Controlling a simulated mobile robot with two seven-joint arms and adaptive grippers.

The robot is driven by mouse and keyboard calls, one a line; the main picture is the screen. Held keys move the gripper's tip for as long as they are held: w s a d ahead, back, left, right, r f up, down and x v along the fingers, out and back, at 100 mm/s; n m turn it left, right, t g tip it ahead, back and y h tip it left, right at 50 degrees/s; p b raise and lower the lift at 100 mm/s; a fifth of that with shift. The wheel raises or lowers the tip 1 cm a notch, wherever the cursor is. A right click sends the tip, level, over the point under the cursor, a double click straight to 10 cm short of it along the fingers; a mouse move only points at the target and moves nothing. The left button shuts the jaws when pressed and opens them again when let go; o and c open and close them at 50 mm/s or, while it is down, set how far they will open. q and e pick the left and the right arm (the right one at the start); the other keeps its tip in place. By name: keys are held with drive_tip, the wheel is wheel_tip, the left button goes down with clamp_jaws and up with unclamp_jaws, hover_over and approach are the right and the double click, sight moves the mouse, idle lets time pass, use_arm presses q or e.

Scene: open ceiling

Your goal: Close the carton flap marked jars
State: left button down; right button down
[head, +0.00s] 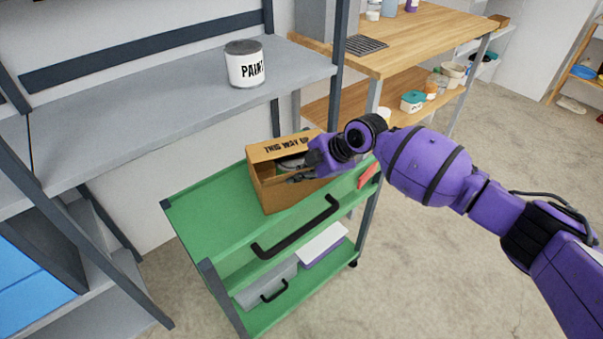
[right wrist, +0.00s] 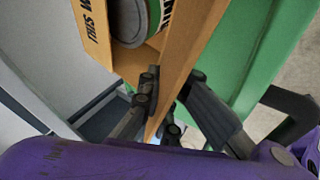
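The open cardboard carton (head: 283,197) stands on the green cart's top. Its raised far flap (head: 262,153) reads "THIS WAY UP"; the lettering also shows in the right wrist view (right wrist: 90,22). No "jars" marking is readable. A round can with a pale label (right wrist: 127,22) sits inside the carton. My right gripper (head: 292,179) reaches over the carton from the right. In the right wrist view its fingers (right wrist: 172,82) are apart, on either side of a cardboard panel (right wrist: 185,55); contact is unclear. My left gripper is not in view.
The green cart (head: 205,215) has a black handle (head: 295,230) and a lower shelf with a grey box. A grey shelf (head: 150,95) with a paint can (head: 245,65) stands behind left. A wooden bench (head: 425,35) stands behind right. The cart top left of the carton is clear.

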idle(0.5)
drive_tip(key=shift+w+a+r+g, duration=0.1)
drive_tip(key=shift+w+r+g, duration=0.1)
drive_tip(key=shift+g, duration=0.1)
drive_tip(key=shift+w+a+g+h, duration=0.1)
drive_tip(key=shift+w+g+h, duration=0.1)
drive_tip(key=shift+g+h, duration=0.35)
drive_tip(key=shift+w+a+m+g+h+b, duration=0.1)
drive_tip(key=shift+w+m+g+h+b, duration=0.1)
drive_tip(key=shift+g+b, duration=0.4)
drive_tip(key=shift+w+a+m+g+h+b, duration=0.1)
drive_tip(key=shift+m+g+b, duration=0.1)
drive_tip(key=shift+g+b, duration=0.35)
drive_tip(key=g+b, duration=0.1)
drive_tip(key=b, duration=0.2)
drive_tip(key=shift+w+g+b, duration=0.3)
drive_tip(key=shift+g, duration=0.1)
drive_tip(key=shift+r+m+h+b, duration=0.1)
drive_tip(key=shift+m+h+b, duration=0.2)
drive_tip(key=shift+b, duration=0.15)
drive_tip(key=shift+w+r, duration=0.1)
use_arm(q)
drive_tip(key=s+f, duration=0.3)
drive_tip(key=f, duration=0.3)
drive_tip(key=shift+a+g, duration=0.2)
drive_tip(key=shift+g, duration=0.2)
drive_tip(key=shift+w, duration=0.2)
